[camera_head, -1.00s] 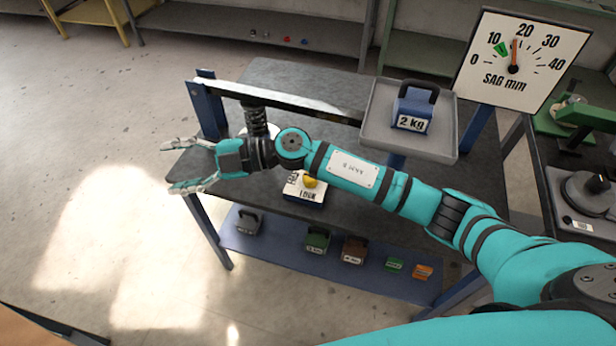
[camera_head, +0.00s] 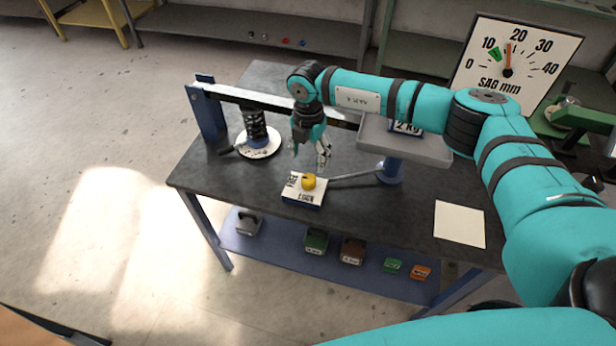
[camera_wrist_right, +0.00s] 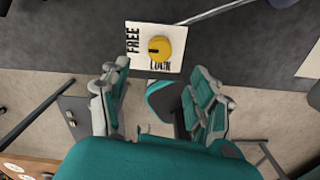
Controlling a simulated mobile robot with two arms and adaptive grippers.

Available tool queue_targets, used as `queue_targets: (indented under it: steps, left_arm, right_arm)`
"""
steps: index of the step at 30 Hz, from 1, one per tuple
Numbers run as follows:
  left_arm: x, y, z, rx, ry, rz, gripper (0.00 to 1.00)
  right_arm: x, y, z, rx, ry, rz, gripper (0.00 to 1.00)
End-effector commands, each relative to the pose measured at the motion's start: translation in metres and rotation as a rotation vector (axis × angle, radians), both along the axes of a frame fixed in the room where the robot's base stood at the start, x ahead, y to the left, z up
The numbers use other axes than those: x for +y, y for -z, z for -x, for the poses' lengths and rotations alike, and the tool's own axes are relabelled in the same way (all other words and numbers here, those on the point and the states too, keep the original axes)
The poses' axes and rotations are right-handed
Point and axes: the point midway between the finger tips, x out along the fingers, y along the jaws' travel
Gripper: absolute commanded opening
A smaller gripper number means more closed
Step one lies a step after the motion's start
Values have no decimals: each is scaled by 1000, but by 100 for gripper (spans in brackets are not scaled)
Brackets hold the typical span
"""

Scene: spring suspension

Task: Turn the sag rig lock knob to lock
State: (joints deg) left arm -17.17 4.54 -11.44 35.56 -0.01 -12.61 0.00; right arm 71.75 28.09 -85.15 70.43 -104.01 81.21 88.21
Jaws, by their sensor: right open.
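The yellow lock knob (camera_head: 308,183) sits on a small white-topped box (camera_head: 291,190) on the dark bench, and it also shows in the right wrist view (camera_wrist_right: 160,49). The box top (camera_wrist_right: 136,64) reads FREE on the left and LOCK at the bottom. The knob's dark mark lies on its left side, toward FREE. My right gripper (camera_head: 309,157) points down above and just behind the knob in the head view. In the wrist view its fingers (camera_wrist_right: 160,78) are spread wide and empty, with the knob beyond them. My left gripper is in neither view.
A spring (camera_head: 256,126) stands on a white disc under the rig's beam (camera_head: 235,97). A tray (camera_head: 430,150) with a 2 kg weight stands right. A thin rod (camera_head: 352,176) runs between box and tray post. A blank sheet (camera_head: 460,224) lies at right. The SAG dial (camera_head: 510,85) stands behind.

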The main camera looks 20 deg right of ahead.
Motion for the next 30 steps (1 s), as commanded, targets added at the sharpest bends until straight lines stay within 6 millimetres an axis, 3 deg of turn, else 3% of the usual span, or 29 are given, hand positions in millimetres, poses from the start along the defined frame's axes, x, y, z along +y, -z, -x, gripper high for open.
queue_targets:
  steps: [9,15,28,30]
  left_arm:
    - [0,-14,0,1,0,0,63]
    - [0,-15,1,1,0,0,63]
    - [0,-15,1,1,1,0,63]
    - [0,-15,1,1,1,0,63]
  right_arm:
    - [1,69,1,3,-1,0,63]
    - [1,96,0,0,-1,-1,63]
    - [1,106,0,-2,-3,-2,63]
    - [1,106,0,-1,-2,-3,54]
